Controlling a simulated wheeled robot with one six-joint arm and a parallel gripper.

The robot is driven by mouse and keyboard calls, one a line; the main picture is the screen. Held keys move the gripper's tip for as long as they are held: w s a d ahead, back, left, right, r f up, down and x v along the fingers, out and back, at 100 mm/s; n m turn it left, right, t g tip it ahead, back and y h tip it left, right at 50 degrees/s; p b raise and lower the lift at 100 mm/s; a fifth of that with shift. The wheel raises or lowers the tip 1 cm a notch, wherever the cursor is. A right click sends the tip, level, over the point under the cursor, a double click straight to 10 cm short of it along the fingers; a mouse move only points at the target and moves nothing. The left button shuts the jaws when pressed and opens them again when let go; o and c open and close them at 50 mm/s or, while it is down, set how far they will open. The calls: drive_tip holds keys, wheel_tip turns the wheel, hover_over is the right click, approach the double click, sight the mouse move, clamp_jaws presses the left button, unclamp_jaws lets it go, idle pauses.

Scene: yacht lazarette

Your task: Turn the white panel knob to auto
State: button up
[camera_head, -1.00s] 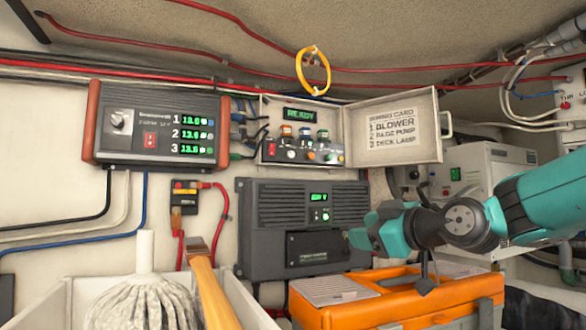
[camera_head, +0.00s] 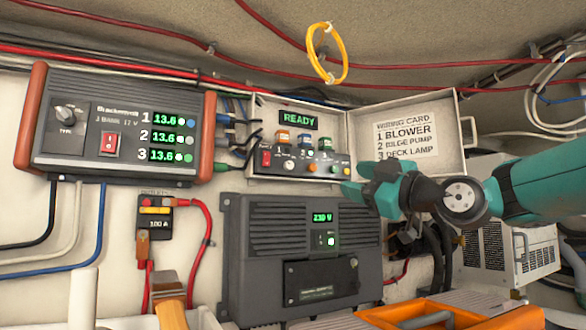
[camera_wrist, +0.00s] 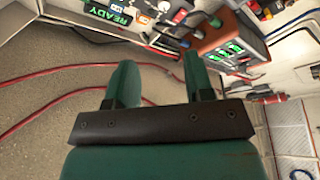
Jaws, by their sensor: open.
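The small white panel knob (camera_head: 289,165) sits in the lower row of the open control panel (camera_head: 258,184), between a red switch and an orange knob. Its pointer and any "auto" mark are too small to read. My gripper (camera_head: 352,183) is open and empty, to the right of and just below the panel, apart from the knob. The wrist view shows its two spread green fingers (camera_wrist: 160,80) with nothing between them. The panel's READY display (camera_wrist: 108,12) shows tilted at that view's top left; I cannot pick out the white knob there.
The panel's open lid (camera_head: 440,160) carries a wiring card. A dark inverter (camera_head: 260,250) hangs below the panel, with an orange toolbox (camera_head: 455,318) beneath. A yellow cable loop (camera_head: 318,55) hangs above.

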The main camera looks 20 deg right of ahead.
sight(291, 167)
drive_tip(key=p+x, duration=0.3)
drive_tip(key=x, duration=0.2)
drive_tip(key=p+x, duration=0.3)
drive_tip(key=x, duration=0.2)
drive_tip(key=p+x, duration=0.3)
drive_tip(key=x, duration=0.2)
drive_tip(key=shift+w+a+r, duration=0.1)
drive_tip(key=shift+a+r, duration=0.15)
drive_tip(key=shift+a, duration=0.25)
drive_tip(key=shift+w+a+p, duration=0.3)
drive_tip(key=shift+w, duration=0.3)
drive_tip(key=shift+c, duration=0.5)
clamp_jaws()
drive_tip(key=shift+f, duration=0.1)
